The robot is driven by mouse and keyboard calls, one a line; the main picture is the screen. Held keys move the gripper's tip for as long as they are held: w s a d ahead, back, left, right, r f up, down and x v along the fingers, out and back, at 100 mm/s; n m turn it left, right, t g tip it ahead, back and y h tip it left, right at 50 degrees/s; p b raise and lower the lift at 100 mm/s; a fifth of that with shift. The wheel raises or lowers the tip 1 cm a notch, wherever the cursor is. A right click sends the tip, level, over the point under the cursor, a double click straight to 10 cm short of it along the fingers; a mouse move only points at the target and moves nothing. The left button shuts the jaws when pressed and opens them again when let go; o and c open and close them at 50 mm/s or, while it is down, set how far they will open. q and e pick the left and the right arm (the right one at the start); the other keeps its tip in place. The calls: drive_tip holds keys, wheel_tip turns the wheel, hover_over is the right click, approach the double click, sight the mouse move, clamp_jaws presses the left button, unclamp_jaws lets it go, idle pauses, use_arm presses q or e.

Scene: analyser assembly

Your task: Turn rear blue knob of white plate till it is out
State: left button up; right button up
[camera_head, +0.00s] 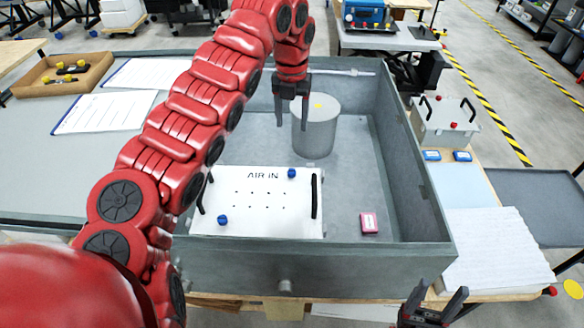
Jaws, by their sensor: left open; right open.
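The white plate (262,215) marked "AIR IN" lies in the grey tray, with a black handle at each side. Its rear blue knob (292,173) sits at the back right edge. Its front blue knob (222,220) is at the front left. My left gripper (292,118) is open and points down, behind the rear knob and in front of the grey cylinder's left side in the picture. It is apart from the knob and holds nothing. My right gripper (440,298) is open and empty, low at the tray's front right corner. My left arm hides part of the tray's left side.
A grey cylinder (316,135) stands at the back of the tray (310,258). A pink box (369,222) lies at right in the tray. High tray walls surround the plate. Outside right are a white handled box (445,122) and two small blue boxes.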

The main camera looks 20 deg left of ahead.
sight(292, 171)
use_arm(q)
drive_tip(key=f+p, duration=0.1)
drive_tip(key=f, duration=0.5)
drive_tip(key=f+p, duration=0.2)
drive_tip(key=f, duration=0.4)
drive_tip(key=f+p, duration=0.2)
drive_tip(key=f, duration=0.4)
drive_tip(key=shift+w, duration=0.25)
clamp_jaws()
